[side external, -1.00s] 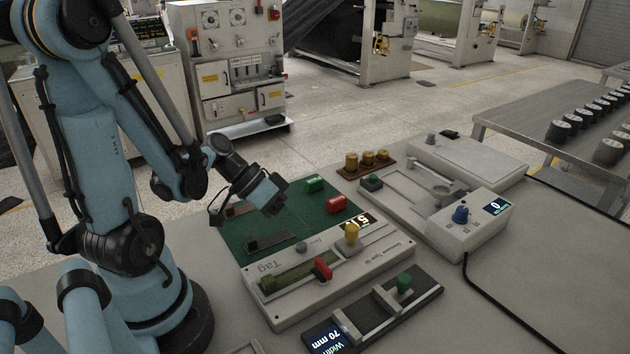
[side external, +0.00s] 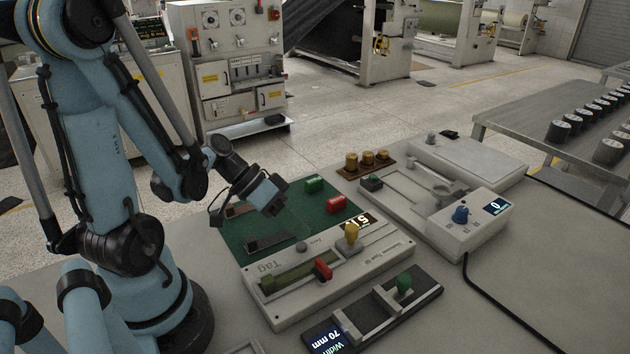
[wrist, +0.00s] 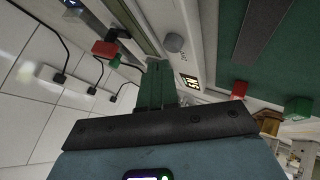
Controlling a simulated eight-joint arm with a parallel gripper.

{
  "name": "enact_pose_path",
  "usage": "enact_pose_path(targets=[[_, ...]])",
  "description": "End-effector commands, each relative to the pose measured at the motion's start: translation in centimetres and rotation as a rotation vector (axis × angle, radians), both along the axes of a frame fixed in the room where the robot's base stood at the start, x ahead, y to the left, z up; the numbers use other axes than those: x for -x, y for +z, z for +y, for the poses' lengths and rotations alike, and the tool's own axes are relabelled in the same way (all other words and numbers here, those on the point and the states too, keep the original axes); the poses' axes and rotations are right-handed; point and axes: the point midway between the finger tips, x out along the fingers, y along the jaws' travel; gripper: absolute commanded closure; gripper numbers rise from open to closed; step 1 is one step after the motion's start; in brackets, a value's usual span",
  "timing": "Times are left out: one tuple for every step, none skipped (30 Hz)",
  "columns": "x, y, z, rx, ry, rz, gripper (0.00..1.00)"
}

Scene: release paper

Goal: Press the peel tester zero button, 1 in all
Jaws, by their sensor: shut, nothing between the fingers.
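A grey tester labelled "Tag" (side external: 335,290) stands on the bench in the side view, with a lit display (side external: 359,221). A round grey button (side external: 302,246) sits on its top beside a small label too small to read. The button also shows in the wrist view (wrist: 174,42), beyond the fingers. I cannot tell for sure that it is the zero button. My gripper (side external: 277,209) is shut and empty, above the green mat (side external: 290,219), behind and left of the button and apart from it. Its fingers (wrist: 155,82) point forward in the wrist view.
Close by are a red slider knob (side external: 323,268), a yellow knob (side external: 352,232), a red block (side external: 337,204) and a green block (side external: 314,184). A width gauge (side external: 375,318) lies in front. A unit with a blue knob (side external: 460,214) and display stands right.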

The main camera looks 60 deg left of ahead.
Motion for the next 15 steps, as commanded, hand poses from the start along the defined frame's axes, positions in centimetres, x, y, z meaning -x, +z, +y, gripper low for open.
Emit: enact_pose_path(targets=[[-0.03, -0.17, 0.02, 0.0, 0.0, 0.0, 1.0], [-0.02, -0.27, 0.01, 0.0, 0.0, 0.0, 1.0], [-0.03, -0.41, 0.02, 0.0, 0.0, 0.0, 1.0], [-0.04, -0.51, 0.03, 0.0, 0.0, 0.0, 1.0], [-0.02, -0.58, 0.01, 0.0, 0.0, 0.0, 1.0], [-0.01, -0.66, 0.0, 0.0, 0.0, 0.0, 1.0], [-0.01, -0.69, 0.01, 0.0, 0.0, 0.0, 1.0], [-0.01, -0.7, 0.0, 0.0, 0.0, 0.0, 1.0], [-0.01, -0.69, 0.01, 0.0, 0.0, 0.0, 1.0], [0.0, -0.69, 0.0, 0.0, 0.0, 0.0, 1.0], [0.0, -0.69, 0.0, 0.0, 0.0, 0.0, 1.0], [0.0, -0.69, 0.0, 0.0, 0.0, 0.0, 1.0], [0.0, -0.68, -0.01, 0.0, 0.0, 0.0, 1.0], [0.0, -0.68, -0.01, 0.0, 0.0, 0.0, 1.0], [0.0, -0.68, -0.01, 0.0, 0.0, 0.0, 1.0]])
